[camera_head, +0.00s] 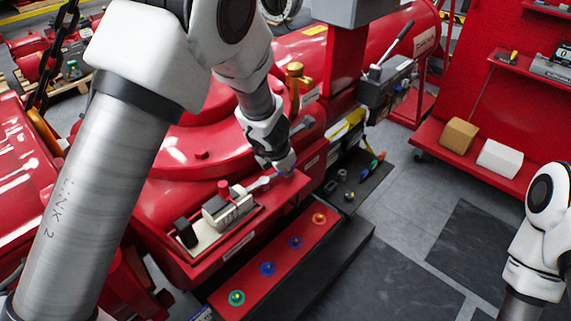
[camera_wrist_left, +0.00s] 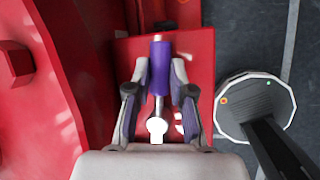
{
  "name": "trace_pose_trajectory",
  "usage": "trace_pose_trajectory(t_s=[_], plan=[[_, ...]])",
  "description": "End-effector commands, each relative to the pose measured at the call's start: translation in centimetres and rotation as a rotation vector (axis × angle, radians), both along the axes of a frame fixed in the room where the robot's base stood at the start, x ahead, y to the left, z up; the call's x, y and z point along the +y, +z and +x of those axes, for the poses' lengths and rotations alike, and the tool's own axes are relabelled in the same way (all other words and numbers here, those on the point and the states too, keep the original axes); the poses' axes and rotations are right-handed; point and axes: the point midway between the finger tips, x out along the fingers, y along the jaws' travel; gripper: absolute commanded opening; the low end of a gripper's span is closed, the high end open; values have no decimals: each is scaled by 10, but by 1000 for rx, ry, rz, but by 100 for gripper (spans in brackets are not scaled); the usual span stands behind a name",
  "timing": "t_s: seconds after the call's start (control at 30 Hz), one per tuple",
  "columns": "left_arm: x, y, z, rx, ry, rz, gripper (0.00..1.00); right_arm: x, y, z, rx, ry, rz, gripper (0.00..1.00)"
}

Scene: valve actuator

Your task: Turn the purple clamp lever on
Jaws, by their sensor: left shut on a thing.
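The purple clamp lever (camera_wrist_left: 161,54) shows in the left wrist view as a purple cylindrical grip on a metal rod with a white round end, above a red surface. My left gripper (camera_wrist_left: 161,75) has its fingertips on either side of the purple grip and is shut on it. In the head view my left gripper (camera_head: 279,164) points down at the red machine's front ledge.
A white and metal fixture with a red knob (camera_head: 224,189) stands left of the gripper. A brass fitting (camera_head: 295,80) rises behind it. A red panel (camera_head: 252,290) with several colored knobs is in front. Open floor lies to the right, before a red shelf (camera_head: 470,150).

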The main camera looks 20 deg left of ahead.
Motion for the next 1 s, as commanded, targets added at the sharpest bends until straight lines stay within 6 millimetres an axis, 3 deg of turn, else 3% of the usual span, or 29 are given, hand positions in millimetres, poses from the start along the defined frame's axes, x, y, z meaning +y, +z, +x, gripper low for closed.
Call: trace_pose_trajectory(t_s=[0.6,0.63,0.7,1.0], plan=[[2,3,4,-7,50,-1,0,0,5,0,0,0,0,47],[2,3,4,-7,50,1,29,0,5,0,0,0,0,47],[2,2,4,-6,49,0,47,0,5,0,0,0,0,47],[2,1,2,-3,49,0,47,0,5,0,0,0,0,47]])
